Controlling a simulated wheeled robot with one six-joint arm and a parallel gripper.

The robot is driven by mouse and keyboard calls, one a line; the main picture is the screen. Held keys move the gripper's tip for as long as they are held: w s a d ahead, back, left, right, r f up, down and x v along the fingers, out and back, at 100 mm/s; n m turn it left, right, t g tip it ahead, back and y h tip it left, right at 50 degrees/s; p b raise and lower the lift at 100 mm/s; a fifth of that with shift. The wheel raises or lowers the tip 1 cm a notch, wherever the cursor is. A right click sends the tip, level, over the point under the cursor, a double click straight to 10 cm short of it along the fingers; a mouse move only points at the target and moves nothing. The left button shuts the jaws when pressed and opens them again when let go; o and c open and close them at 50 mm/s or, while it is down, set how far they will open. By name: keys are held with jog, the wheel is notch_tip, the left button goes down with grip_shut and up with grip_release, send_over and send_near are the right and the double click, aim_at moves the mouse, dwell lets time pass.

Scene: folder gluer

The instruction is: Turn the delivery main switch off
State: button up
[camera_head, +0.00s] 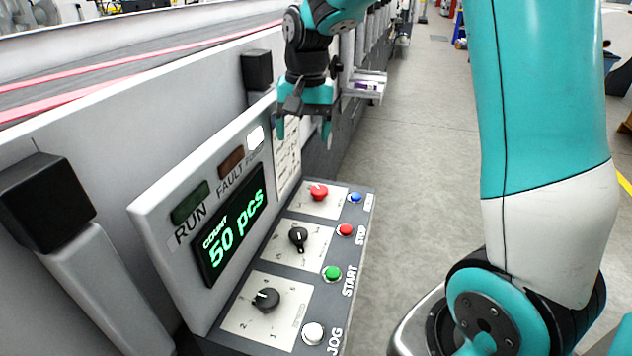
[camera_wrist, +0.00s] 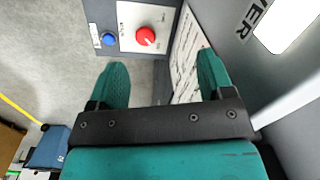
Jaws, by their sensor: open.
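A sloping control panel (camera_head: 295,222) carries a red rotary knob (camera_head: 319,192) on a light plate at its far end. The knob also shows in the wrist view (camera_wrist: 146,36), ahead of the fingers near the top edge. Its pointer direction and plate lettering are too small to read, so I cannot confirm it is the delivery main switch. Two black rotary knobs sit on nearer plates, a middle one (camera_head: 298,238) and a near one (camera_head: 266,299). My gripper (camera_head: 304,128) is open and empty, above and beyond the red knob, touching nothing visible. Its fingers show in the wrist view (camera_wrist: 162,65).
Blue (camera_head: 355,197), red (camera_head: 345,230), green (camera_head: 332,273) and white (camera_head: 313,333) buttons line the panel's right edge. An upright display (camera_head: 232,225) reads 50 pcs, beside a paper sheet (camera_head: 288,158). A white lamp (camera_head: 255,137) glows. Open floor (camera_head: 425,140) lies right.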

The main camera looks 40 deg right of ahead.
aim_at(319, 189)
jog(key=w+d+f+m, duration=0.2)
jog(key=w+d+m, duration=0.2)
jog(key=d, duration=0.3)
jog(key=shift+h, duration=0.3)
notch_tip(319, 189, down, 17)
jog(key=p, duration=0.5)
jog(key=shift+a+r, duration=0.1)
jog(key=c, duration=0.9)
